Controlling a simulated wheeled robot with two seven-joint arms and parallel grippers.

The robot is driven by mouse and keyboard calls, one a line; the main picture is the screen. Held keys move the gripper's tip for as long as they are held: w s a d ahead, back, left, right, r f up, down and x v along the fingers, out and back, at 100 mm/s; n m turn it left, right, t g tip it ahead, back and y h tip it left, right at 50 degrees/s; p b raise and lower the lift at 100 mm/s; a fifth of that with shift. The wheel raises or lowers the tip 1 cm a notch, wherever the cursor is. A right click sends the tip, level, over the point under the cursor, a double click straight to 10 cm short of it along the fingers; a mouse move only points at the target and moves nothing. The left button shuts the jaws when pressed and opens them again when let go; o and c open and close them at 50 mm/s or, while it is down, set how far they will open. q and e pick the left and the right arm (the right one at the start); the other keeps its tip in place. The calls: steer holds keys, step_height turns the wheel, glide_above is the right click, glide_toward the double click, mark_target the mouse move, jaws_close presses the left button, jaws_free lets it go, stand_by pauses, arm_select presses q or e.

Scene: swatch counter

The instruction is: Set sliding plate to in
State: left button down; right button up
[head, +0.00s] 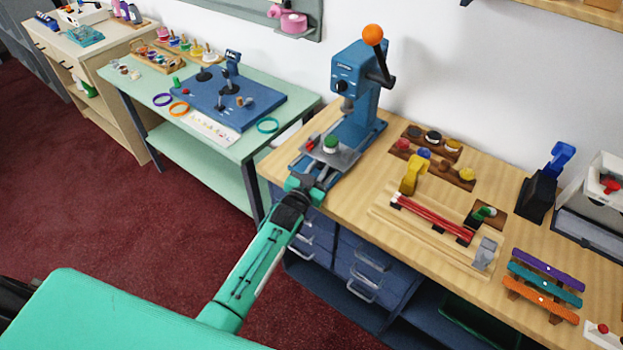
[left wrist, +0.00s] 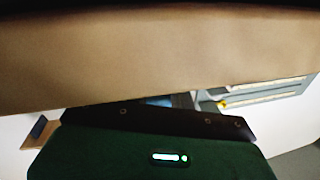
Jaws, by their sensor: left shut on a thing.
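The blue press (head: 352,95) with an orange ball on its lever stands at the left end of the wooden counter. Its grey sliding plate (head: 343,158) sits low at the front of the press base, carrying a green-topped piece (head: 330,144) and a small red part. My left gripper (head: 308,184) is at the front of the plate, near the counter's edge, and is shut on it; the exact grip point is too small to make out. The left wrist view shows mostly a tan surface and a dark bar, not the plate. My right gripper is not in view.
Right of the press, wooden racks (head: 432,138) hold round knobs, and a yellow clamp (head: 412,175) stands by red rails (head: 432,218). A pale green table (head: 240,146) with a blue board (head: 228,103) is to the left. Blue drawers (head: 362,268) lie below the counter.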

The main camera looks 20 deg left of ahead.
arm_select(q)
steer(key=c, duration=1.2)
jaws_free()
steer(key=s+a+b, duration=0.2)
steer(key=s, duration=1.1)
steer(key=shift+s+b, duration=0.3)
steer(key=shift+s, duration=0.05)
steer(key=shift+a, duration=0.15)
